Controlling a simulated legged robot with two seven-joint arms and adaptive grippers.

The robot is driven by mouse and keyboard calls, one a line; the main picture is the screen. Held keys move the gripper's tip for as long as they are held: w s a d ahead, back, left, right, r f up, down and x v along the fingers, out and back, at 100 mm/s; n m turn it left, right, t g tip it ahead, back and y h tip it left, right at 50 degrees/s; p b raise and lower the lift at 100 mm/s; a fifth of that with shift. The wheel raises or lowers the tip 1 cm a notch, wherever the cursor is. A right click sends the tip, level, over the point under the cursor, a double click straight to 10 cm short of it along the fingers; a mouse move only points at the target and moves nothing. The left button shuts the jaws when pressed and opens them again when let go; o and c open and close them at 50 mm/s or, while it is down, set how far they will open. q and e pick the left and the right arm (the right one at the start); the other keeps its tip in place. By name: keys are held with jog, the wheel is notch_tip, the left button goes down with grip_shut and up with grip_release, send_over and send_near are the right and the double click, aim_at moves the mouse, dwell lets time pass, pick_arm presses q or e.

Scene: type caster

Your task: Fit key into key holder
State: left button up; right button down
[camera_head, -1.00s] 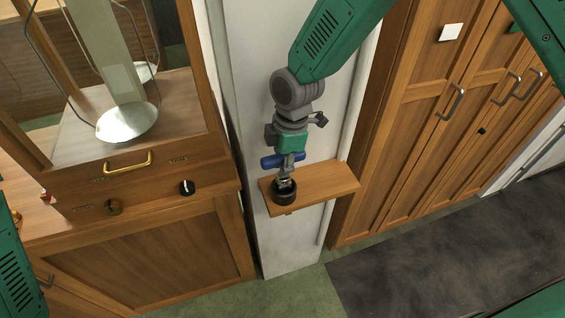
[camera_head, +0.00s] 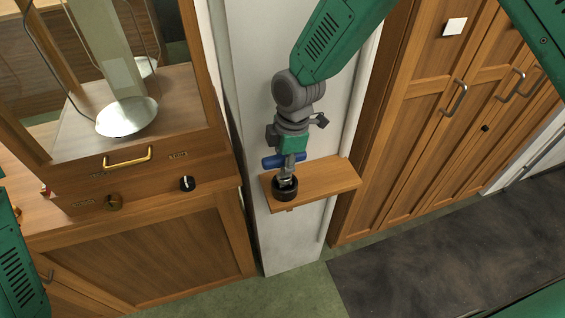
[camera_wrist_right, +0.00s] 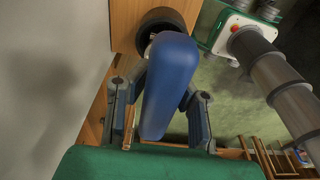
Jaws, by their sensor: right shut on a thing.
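A blue-handled key (camera_head: 271,162) is in my right gripper (camera_head: 287,178), which is shut on it above a small wooden shelf. The round black key holder (camera_head: 285,194) sits on the shelf, directly under the fingers. In the right wrist view the blue handle (camera_wrist_right: 168,85) lies between my fingers (camera_wrist_right: 155,105), with its far end over the black holder (camera_wrist_right: 160,18). The handle hides the key's tip, so I cannot tell how far it is inside. My left gripper is out of view.
The wooden shelf (camera_head: 330,179) juts from a white wall panel (camera_head: 295,240). Tall wooden cupboards (camera_head: 425,120) stand to the right. The shelf's right part is clear.

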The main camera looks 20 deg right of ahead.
jog(key=shift+f+b, duration=0.55)
jog(key=shift+f, duration=0.55)
jog(key=c, duration=1.4)
grip_release()
jog(key=shift+r, duration=0.15)
jog(key=r, duration=0.3)
jog(key=d+r, duration=0.1)
jog(key=r, duration=0.6)
jog(key=shift+d+r, duration=0.1)
jog(key=shift+d, duration=0.05)
jog(key=shift+d+r, duration=0.15)
jog(key=shift+r, duration=0.5)
